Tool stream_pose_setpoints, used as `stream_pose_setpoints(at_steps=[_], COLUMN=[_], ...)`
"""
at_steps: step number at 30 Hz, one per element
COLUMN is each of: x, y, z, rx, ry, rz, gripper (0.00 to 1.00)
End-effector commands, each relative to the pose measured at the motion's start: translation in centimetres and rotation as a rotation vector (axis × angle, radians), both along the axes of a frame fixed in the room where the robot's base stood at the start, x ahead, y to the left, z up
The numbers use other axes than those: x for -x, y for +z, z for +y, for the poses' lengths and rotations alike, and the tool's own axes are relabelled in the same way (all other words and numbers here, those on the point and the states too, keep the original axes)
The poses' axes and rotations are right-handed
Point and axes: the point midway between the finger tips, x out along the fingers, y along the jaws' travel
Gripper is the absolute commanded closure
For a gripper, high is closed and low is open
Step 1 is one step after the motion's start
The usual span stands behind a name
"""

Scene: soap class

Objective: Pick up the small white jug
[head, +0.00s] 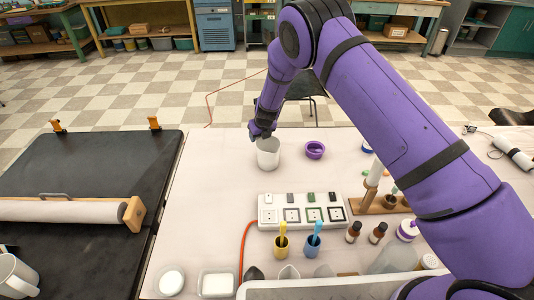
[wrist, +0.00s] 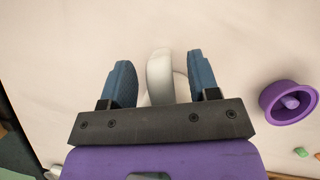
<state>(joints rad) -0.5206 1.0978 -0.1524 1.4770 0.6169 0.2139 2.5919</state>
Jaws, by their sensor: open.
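The small white jug (head: 268,155) stands on the pale table, near its far edge. In the wrist view a white curved part (wrist: 160,75), which looks like the jug's handle, shows between my two blue fingers. Most of the jug is hidden there by the gripper body. My gripper (wrist: 160,82) is open, with a finger on each side of that part and gaps on both sides. In the head view my gripper (head: 262,136) is at the jug's far rim, its fingers mostly hidden.
A purple bowl (head: 315,150) stands right of the jug and shows in the wrist view (wrist: 288,101) with something inside. A white power strip (head: 298,209) lies nearer, and a wooden rack (head: 375,205) stands to its right. The table left of the jug is clear.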

Motion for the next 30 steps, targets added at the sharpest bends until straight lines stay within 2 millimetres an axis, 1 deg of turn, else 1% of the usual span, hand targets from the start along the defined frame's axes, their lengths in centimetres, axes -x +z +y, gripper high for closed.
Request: stream_pose_setpoints(at_steps=[1, 5, 12, 13, 14, 15, 17, 18, 19, 20, 30], x=[-0.17, -0.48, -0.5, -0.49, -0.49, -0.5, -0.5, -0.5, -0.49, -0.49, -0.51], y=[-0.6, -1.3, -1.37, -1.37, -1.37, -1.36, -1.36, -1.36, -1.35, -1.35, -1.25], z=[0.07, 0.23, 0.25, 0.25, 0.25, 0.25, 0.25, 0.25, 0.25, 0.25, 0.26], rx=[0.0, 0.0, 0.0, 0.0, 0.0, 0.0, 0.0, 0.0, 0.0, 0.0, 0.0], ry=[0.0, 0.0, 0.0, 0.0, 0.0, 0.0, 0.0, 0.0, 0.0, 0.0, 0.0], rz=[0.001, 0.0, 0.0, 0.0, 0.0, 0.0, 0.0, 0.0, 0.0, 0.0, 0.0], gripper=[0.45, 0.45, 0.45, 0.49, 0.56, 0.65, 0.79, 0.88, 0.95, 1.0, 1.0])
